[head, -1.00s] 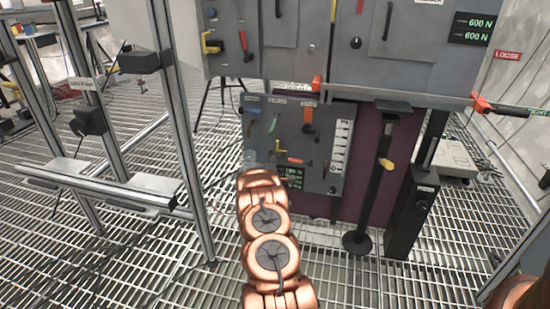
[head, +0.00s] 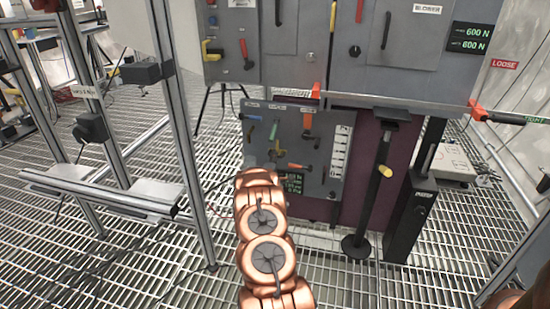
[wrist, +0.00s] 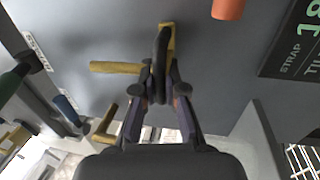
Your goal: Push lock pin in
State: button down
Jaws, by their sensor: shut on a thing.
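A yellow bar-shaped handle (wrist: 115,67) stands out from a grey panel (wrist: 215,75) in the wrist view. My gripper (wrist: 160,82) has its dark fingers drawn together at a yellow piece there, which also shows above the fingertips. I cannot tell for sure whether this yellow piece is the lock pin, or how far in it sits. In the head view, the lower tool panel (head: 330,160) carries several coloured handles, and my copper arm reaches its lower left part. My gripper is hidden behind the arm there.
Another yellow bent handle (wrist: 104,124) lies near my left finger. An orange piece (wrist: 228,9) is above right. A dark display (wrist: 295,45) is at the right. In the head view, a metal frame (head: 172,100) stands left and a black post (head: 378,170) right.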

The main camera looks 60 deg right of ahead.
jog(key=c, duration=1.2)
grip_release()
jog(key=shift+r, duration=0.2)
jog(key=shift+a, duration=0.1)
jog(key=v, duration=1.2)
jog(key=shift+f, duration=0.1)
